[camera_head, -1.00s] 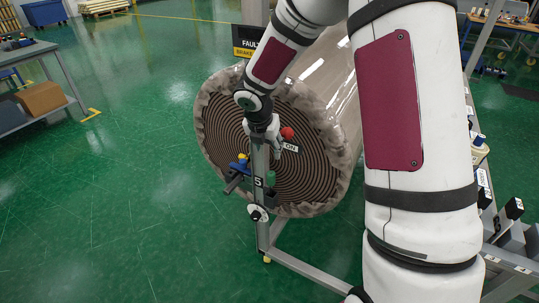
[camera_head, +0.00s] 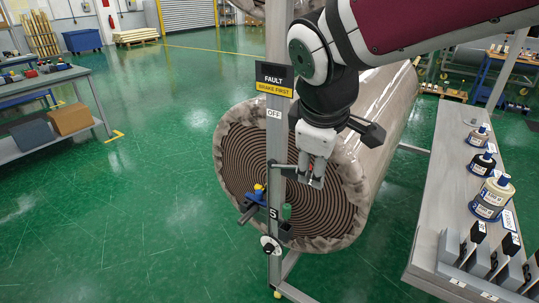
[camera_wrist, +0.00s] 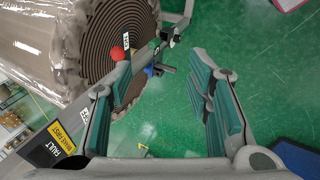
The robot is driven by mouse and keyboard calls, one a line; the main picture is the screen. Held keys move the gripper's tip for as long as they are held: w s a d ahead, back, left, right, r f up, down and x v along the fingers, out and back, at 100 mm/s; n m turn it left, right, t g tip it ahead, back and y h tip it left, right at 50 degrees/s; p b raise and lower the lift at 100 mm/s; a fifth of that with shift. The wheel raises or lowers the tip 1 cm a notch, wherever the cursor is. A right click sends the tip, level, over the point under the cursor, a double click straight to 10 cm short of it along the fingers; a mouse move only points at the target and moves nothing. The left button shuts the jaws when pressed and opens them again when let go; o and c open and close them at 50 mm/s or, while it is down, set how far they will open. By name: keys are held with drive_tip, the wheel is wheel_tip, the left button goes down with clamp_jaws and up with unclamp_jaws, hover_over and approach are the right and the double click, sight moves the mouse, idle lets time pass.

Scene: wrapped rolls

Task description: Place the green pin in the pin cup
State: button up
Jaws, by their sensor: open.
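A small green piece (camera_head: 287,211), which looks like the green pin, is on the right side of the upright metal post (camera_head: 274,140), beside the "5" plate. It also shows small in the wrist view (camera_wrist: 157,50). My gripper (camera_head: 314,178) is above and right of it, in front of the wrapped roll's end and close to the post. In the wrist view my gripper (camera_wrist: 152,78) has its two green-padded fingers spread wide, with nothing between them. I cannot tell which thing is the pin cup.
A red ball (camera_wrist: 117,54) shows in the wrist view. A bench (camera_head: 438,210) with bottles and holders is at right.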

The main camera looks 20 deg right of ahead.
drive_tip(key=s+a+r+m+t+y, duration=0.1)
drive_tip(key=s+a+m+y, duration=0.2)
drive_tip(key=s+m, duration=0.5)
drive_tip(key=shift+s+a+r, duration=0.4)
drive_tip(key=shift+s+a, duration=0.3)
drive_tip(key=shift+s, duration=0.45)
drive_tip(key=shift+w, duration=0.1)
